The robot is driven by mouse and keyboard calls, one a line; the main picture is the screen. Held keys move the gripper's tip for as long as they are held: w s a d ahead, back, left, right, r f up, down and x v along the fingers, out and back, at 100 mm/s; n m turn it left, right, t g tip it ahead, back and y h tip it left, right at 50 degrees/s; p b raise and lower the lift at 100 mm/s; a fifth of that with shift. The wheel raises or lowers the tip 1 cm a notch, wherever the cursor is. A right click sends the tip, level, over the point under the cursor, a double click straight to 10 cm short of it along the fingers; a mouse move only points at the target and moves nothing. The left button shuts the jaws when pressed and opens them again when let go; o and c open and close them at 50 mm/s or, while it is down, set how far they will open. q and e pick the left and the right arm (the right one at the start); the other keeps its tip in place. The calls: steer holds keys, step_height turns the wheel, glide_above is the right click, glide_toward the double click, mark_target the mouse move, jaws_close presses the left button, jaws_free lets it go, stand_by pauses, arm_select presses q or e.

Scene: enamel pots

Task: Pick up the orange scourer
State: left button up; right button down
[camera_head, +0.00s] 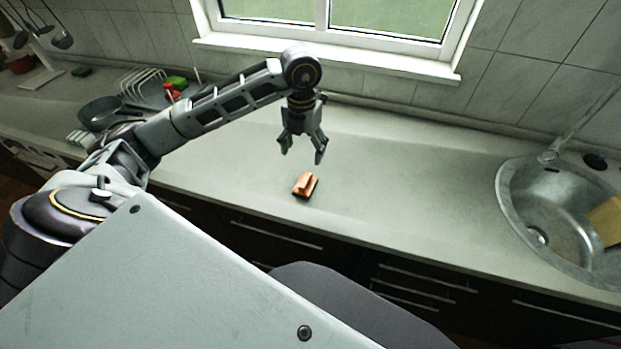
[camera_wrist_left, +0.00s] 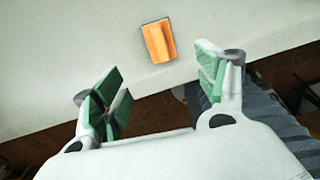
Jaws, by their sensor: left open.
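The orange scourer (camera_head: 306,185) lies on the grey counter in the head view, near its front edge. It also shows in the left wrist view (camera_wrist_left: 158,40), beyond the fingertips and roughly between their lines. My left gripper (camera_head: 301,158) is open and empty, pointing down above the counter, a little behind the scourer and apart from it. Its green-padded fingers show in the wrist view (camera_wrist_left: 165,85), spread wide. My right gripper does not show in either view.
The counter (camera_head: 420,190) is clear around the scourer. A round metal sink (camera_head: 560,215) with a yellowish board is at the right. A dark pan (camera_head: 100,112), a wire rack (camera_head: 143,84) and small coloured items stand at the left. A window (camera_head: 340,20) is behind.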

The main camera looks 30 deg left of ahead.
arm_select(q)
glide_above(305, 179)
step_height(305, 179, down, 7)
steer(key=shift+s+a, duration=0.1)
steer(key=shift+f+p, duration=0.3)
steer(key=shift+f, duration=0.9)
steer(key=shift+f+p, duration=0.55)
steer(key=shift+f, duration=1.6)
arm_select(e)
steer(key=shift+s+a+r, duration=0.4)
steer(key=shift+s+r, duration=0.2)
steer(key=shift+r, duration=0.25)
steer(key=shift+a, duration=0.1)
